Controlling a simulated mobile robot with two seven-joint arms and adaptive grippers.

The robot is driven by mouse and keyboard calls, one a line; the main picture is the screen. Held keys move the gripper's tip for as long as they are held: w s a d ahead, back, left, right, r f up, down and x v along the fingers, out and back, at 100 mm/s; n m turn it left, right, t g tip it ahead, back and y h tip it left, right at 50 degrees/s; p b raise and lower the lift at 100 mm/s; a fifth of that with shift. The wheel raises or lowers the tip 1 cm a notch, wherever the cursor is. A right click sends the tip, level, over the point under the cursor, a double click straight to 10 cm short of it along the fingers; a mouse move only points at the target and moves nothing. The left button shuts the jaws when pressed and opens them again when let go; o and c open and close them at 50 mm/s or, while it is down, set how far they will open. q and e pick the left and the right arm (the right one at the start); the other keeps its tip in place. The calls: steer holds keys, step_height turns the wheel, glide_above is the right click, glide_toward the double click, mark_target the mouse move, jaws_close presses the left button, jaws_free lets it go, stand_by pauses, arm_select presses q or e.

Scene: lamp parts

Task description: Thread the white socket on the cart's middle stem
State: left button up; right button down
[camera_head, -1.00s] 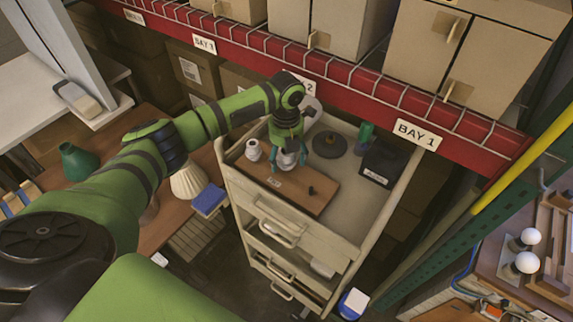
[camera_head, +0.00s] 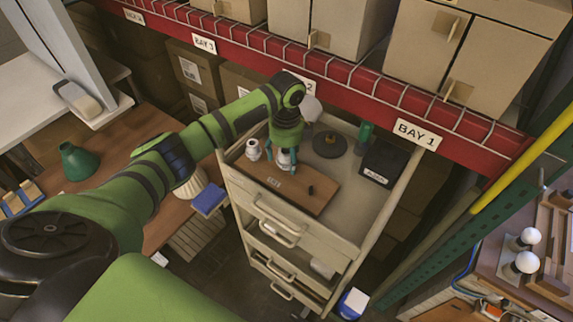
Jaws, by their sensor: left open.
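A brown board (camera_head: 292,197) lies on the cart's top (camera_head: 350,190) with a small label. A short dark stem (camera_head: 311,190) stands bare near its right end. A white socket-like piece (camera_head: 253,150) stands near its left end. My left gripper (camera_head: 283,163) points down over the middle of the board, open, its teal fingers on either side of a white socket (camera_head: 285,157). The gripper partly hides this socket and fully hides the middle stem, so I cannot tell how far the socket sits on it. My right gripper is not in view.
A dark round base (camera_head: 330,144), a green bottle-like item (camera_head: 365,132) and a black box (camera_head: 384,163) stand on the cart behind the board. The red shelf beam (camera_head: 370,83) runs close behind the cart. The cart top's front right is clear.

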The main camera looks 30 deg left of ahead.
arm_select(q)
steer(key=n, duration=0.7)
steer(key=shift+c, duration=0.4)
steer(key=c, duration=1.3)
steer(key=shift+c, duration=0.2)
steer(key=m, duration=0.4)
steer(key=shift+m, duration=0.3)
steer(key=shift+f+m, duration=0.1)
steer(key=shift+m, duration=1.1)
